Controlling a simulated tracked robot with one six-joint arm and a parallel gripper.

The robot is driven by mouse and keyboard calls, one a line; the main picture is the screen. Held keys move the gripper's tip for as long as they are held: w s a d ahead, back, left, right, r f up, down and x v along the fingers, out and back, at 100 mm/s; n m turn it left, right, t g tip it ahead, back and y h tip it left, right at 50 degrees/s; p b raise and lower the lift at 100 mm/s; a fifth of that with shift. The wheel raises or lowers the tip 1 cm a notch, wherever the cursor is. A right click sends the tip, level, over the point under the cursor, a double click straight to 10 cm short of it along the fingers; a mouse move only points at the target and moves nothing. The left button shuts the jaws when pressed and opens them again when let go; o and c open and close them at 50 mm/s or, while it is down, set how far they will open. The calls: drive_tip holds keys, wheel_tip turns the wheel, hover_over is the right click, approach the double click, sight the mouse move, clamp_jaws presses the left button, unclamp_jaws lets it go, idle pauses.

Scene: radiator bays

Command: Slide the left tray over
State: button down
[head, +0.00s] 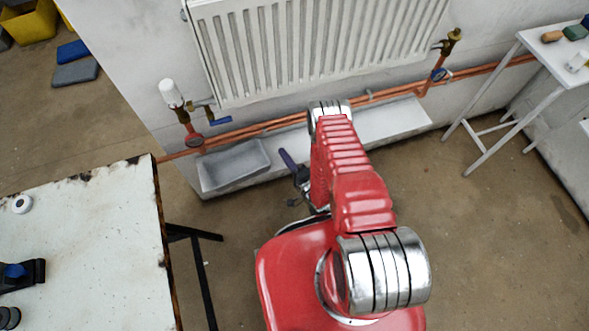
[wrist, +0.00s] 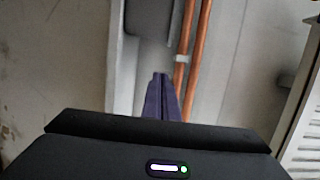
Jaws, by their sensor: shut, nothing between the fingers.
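A grey, shallow rectangular tray (head: 234,164) sits on the left part of a pale ledge (head: 385,125) below the radiator. It also shows in the wrist view (wrist: 149,22) at the top, beyond my fingertips. My gripper (head: 286,156) is over the ledge just right of the tray, its purple fingers shut and empty. The fingertips in the wrist view (wrist: 160,76) point toward the tray, with a gap visible between them and its near end. My arm hides the middle of the ledge. No second tray shows.
Copper pipes (head: 272,127) run along the wall close behind the tray. The radiator (head: 320,45) hangs above. A worn white table (head: 85,245) is at left. The ledge right of my arm is clear.

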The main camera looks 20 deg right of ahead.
drive_tip(key=v, duration=0.7)
drive_tip(key=shift+s, duration=0.2)
drive_tip(key=shift+d, duration=0.1)
